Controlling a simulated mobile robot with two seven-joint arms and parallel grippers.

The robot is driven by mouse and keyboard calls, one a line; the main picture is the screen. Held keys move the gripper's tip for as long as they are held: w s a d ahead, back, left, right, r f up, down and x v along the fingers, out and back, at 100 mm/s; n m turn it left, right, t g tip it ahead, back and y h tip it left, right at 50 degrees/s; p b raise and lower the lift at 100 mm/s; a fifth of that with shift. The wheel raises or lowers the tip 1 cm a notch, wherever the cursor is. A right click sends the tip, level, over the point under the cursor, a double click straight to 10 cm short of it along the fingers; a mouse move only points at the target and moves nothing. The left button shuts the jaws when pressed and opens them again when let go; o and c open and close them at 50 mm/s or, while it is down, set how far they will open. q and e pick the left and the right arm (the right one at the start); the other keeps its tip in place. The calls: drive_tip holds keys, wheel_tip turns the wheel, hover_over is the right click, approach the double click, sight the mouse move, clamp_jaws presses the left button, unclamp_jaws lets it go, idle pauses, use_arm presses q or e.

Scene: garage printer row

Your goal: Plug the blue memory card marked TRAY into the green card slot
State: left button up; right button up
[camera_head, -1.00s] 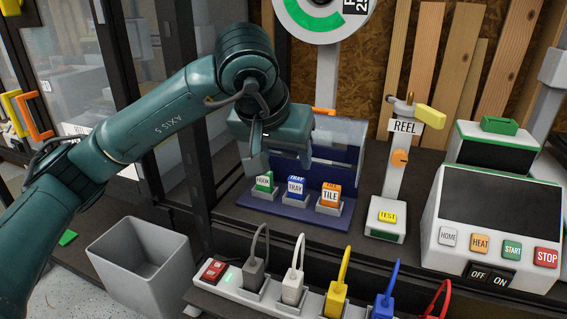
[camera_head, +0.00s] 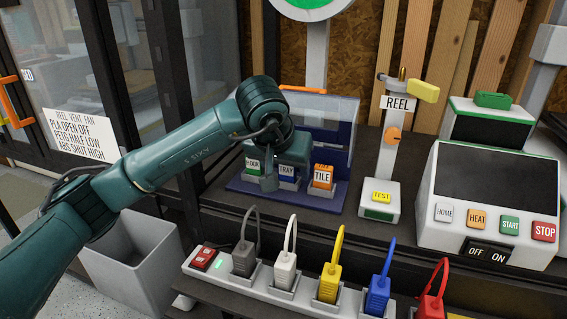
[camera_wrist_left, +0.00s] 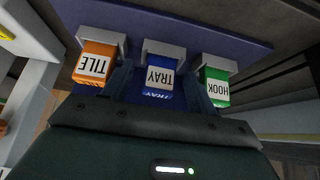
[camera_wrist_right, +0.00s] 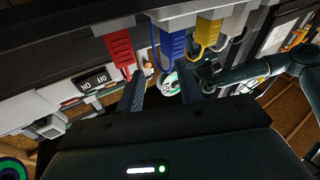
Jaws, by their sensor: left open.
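The blue TRAY card (camera_head: 287,171) stands upright in the middle holder of the dark blue rack (camera_head: 325,202), and it also shows in the left wrist view (camera_wrist_left: 158,77). My left gripper (camera_head: 286,182) is open, with one finger on each side of this card; I cannot tell whether they touch it. In the head view the gripper partly covers the card. My right gripper (camera_wrist_right: 160,92) is open and empty, seen only in its wrist view. A green piece (camera_head: 493,100) sits on top of the printer; I cannot tell whether it is the card slot.
The green HOOK card (camera_head: 253,165) and orange TILE card (camera_head: 322,177) stand close on either side. A power strip (camera_head: 235,281) with several coloured plugs runs in front. A REEL stand (camera_head: 392,155) and the printer panel (camera_head: 485,205) stand to the right. A grey bin (camera_head: 130,270) is at left.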

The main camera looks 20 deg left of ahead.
sight(286, 182)
use_arm(q)
drive_tip(key=c, duration=1)
drive_tip(key=shift+r+p, duration=0.75)
drive_tip(key=shift+r, duration=0.15)
drive_tip(key=shift+c, duration=0.3)
drive_tip(key=shift+w+r+p, duration=0.15)
drive_tip(key=shift+r+p, duration=0.3)
drive_tip(key=shift+r, duration=0.2)
drive_tip(key=shift+w+r+p, duration=0.15)
drive_tip(key=shift+r+p, duration=0.3)
drive_tip(key=shift+r, duration=0.35)
drive_tip(key=shift+s+r, duration=0.4)
drive_tip(key=shift+w+f, duration=0.1)
drive_tip(key=shift+f, duration=0.25)
drive_tip(key=shift+r, duration=0.1)
